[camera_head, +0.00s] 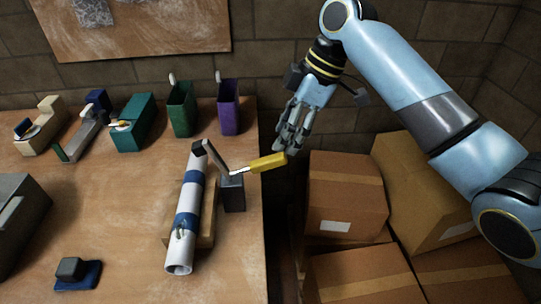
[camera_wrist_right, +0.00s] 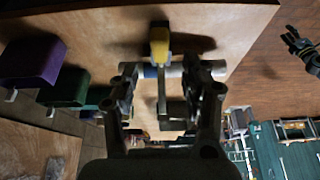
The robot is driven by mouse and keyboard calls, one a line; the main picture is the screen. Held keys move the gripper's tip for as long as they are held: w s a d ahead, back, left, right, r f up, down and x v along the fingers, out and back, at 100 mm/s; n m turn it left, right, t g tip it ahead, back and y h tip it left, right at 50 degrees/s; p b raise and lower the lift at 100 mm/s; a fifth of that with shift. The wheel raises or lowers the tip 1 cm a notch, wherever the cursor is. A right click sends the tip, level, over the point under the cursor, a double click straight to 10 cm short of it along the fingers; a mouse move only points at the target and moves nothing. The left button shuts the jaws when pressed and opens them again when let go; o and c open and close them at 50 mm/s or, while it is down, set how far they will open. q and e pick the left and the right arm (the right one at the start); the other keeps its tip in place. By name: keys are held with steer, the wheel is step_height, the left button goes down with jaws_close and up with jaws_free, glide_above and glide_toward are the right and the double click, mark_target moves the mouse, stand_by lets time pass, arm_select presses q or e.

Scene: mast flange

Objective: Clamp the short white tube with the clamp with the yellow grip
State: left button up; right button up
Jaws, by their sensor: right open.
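The white tube (camera_head: 187,203) with blue bands lies lengthwise over a wooden block (camera_head: 207,229) on the table. The clamp (camera_head: 233,192) stands right of it, its dark arm (camera_head: 217,159) slanting up-left to a black pad near the tube's far end; I cannot tell whether the pad touches. Its yellow grip (camera_head: 267,163) sticks out right, toward the table edge. My right gripper (camera_head: 287,143) is open and empty, just above and beyond the grip's end. In the right wrist view the yellow grip (camera_wrist_right: 160,45) appears ahead, between the open fingers (camera_wrist_right: 163,85).
Green (camera_head: 181,108) and purple (camera_head: 228,106) bins, a teal holder (camera_head: 132,124) and other clamps (camera_head: 84,127) line the table's back. A small dark-blue object (camera_head: 77,272) lies front left. Cardboard boxes (camera_head: 347,194) stand beyond the table's right edge.

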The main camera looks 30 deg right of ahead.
mark_target(273, 157)
steer(key=x, duration=0.8)
steer(key=shift+f, duration=0.1)
jaws_close()
steer(key=shift+d, duration=0.1)
